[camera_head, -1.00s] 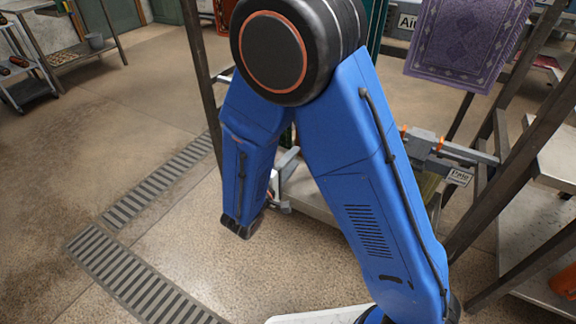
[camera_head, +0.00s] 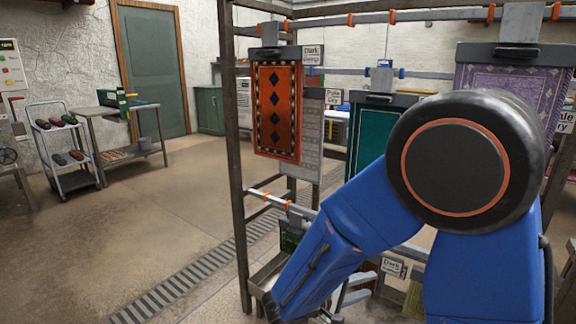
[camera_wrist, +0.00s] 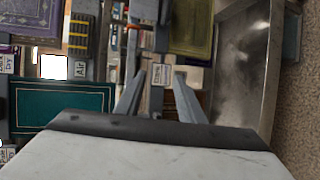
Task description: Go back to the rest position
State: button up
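My blue arm with its big black joint fills the right and lower middle of the head view. My gripper (camera_wrist: 158,92) shows in the wrist view with its two grey fingers apart and nothing held between them. A small white label tag shows in the gap, behind the fingers. In the head view the gripper is mostly hidden behind the arm, low in the frame near the rack's lower bar. The pale grey body of my wrist fills the bottom of the wrist view.
A metal rack holds an orange rug (camera_head: 278,110), a teal rug (camera_head: 378,135) and a purple rug (camera_head: 515,78), close behind my arm. A metal tray (camera_wrist: 240,65) is near the gripper. A cart (camera_head: 70,160) and a side table (camera_head: 125,112) stand left; open floor lies between.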

jog(key=s+d+r+m+g+y, duration=0.1)
jog(key=s+d+m+g+y, duration=0.1)
jog(key=s+d+g+y, duration=0.3)
jog(key=s+d+r+m+g, duration=0.2)
jog(key=s+d, duration=0.4)
jog(key=s, duration=0.1)
jog(key=s+a+r+m+t+y, duration=0.2)
jog(key=s+r+t+y, duration=0.2)
jog(key=s+r+y, duration=0.2)
jog(key=shift+s+a+r+y, duration=0.2)
jog(key=shift+s+a+y, duration=0.1)
jog(key=shift+s+y, duration=1.05)
jog(key=shift+s+h, duration=0.2)
jog(key=shift+h, duration=0.05)
